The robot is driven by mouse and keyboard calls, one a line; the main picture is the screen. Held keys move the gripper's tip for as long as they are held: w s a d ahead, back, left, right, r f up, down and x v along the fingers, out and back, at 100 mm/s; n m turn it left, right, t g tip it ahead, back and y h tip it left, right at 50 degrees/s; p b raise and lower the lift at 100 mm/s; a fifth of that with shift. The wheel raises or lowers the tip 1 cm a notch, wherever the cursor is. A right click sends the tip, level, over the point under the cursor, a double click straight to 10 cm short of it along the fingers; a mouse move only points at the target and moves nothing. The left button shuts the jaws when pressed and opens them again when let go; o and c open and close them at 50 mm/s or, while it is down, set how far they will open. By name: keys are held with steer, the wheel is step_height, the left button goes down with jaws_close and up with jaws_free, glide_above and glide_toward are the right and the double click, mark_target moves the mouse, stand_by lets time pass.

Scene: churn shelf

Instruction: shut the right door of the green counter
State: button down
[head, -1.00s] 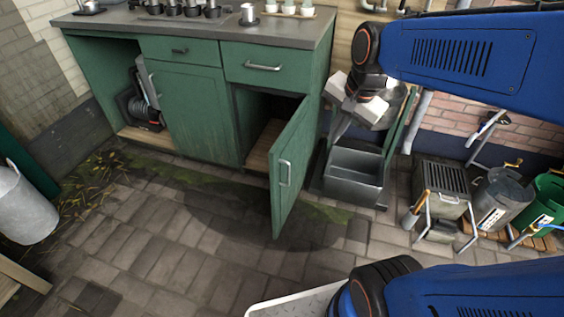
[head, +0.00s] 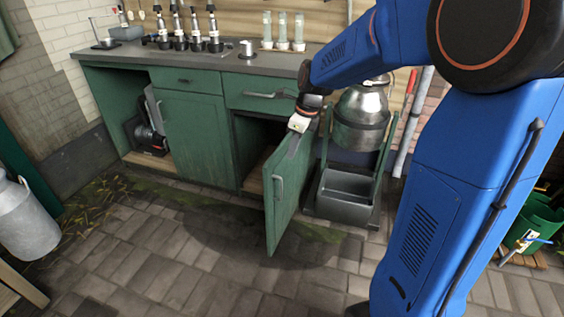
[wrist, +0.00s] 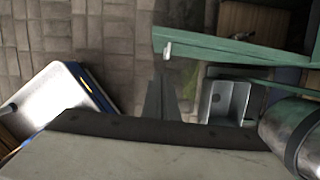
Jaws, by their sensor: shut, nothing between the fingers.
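The green counter (head: 185,80) stands against the wall, with its right door (head: 286,195) swung open toward me. The door has a silver handle (head: 278,188), and the dark space behind it (head: 258,145) shows. My gripper (head: 292,148) is shut and empty, close to the door's top edge on its right side in the picture; I cannot tell whether it touches. In the wrist view the door (wrist: 235,50) lies to the upper right of my gripper's fingers (wrist: 160,98), with a visible gap in the picture.
A metal churn (head: 362,115) on a stand with a grey basin (head: 345,190) stands just right of the counter. Bottles (head: 283,30) and metal fittings stand on the countertop. A milk can (head: 25,220) is at left. The paved floor (head: 190,270) in front is clear.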

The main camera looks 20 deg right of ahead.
mark_target(275, 167)
steer(key=shift+w+a+f, duration=0.65)
steer(key=shift+a+f, duration=0.15)
steer(key=shift+f, duration=0.7)
steer(key=shift+w+a+f, duration=0.7)
steer(key=shift+a+f, duration=0.1)
steer(key=shift+f, duration=0.75)
steer(key=shift+w+a+f, duration=0.65)
steer(key=shift+a+f, duration=0.15)
steer(key=shift+f, duration=0.7)
